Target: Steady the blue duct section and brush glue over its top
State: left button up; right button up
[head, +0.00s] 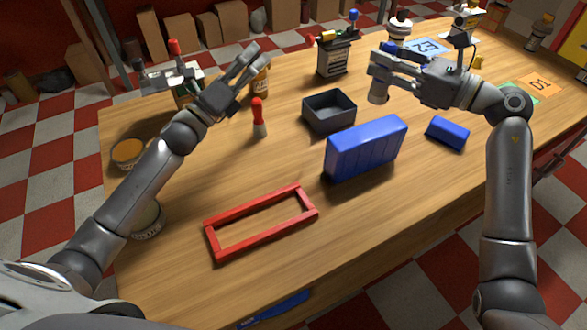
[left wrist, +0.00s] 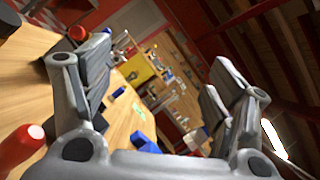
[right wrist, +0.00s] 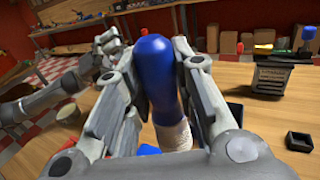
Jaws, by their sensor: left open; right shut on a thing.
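The blue duct section (head: 366,148), a large ribbed block, stands on the table near the middle in the head view. My right gripper (head: 376,72) is beyond it, shut on a brush with a blue handle (right wrist: 158,70). The brush's pale lower end (head: 378,93) points down; I cannot tell whether it touches the table. My left gripper (head: 252,62) is open and empty, raised at the back left, well apart from the duct section. A jar (head: 262,82), partly hidden, stands behind it; I cannot tell its contents.
A dark open tray (head: 329,112) stands just behind the duct section. A red-handled brush (head: 258,118) stands to its left. A smaller blue block (head: 447,133) lies to the right and a red frame (head: 212,240) at the front left. A dark holder (head: 333,60) stands at the back.

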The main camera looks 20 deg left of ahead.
pick_arm(q)
jog(key=s+d+f+m+g+h, duration=0.2)
jog(key=s+d+f+m+g, duration=0.15)
jog(key=d+f+m, duration=0.35)
jog(key=m+g+h, duration=0.2)
jog(key=m+g, duration=0.2)
jog(key=m, duration=0.3)
send_near(330, 157)
jog(key=shift+w+d+r, duration=0.1)
jog(key=shift+w+r, duration=0.1)
jog(key=shift+w, duration=0.15)
jog(key=shift+d+f, duration=0.1)
jog(key=shift+d, duration=0.1)
jog(key=x, duration=1.1)
jog(key=shift+w+d, duration=0.15)
jog(key=shift+d, duration=0.2)
jog(key=c, duration=1.2)
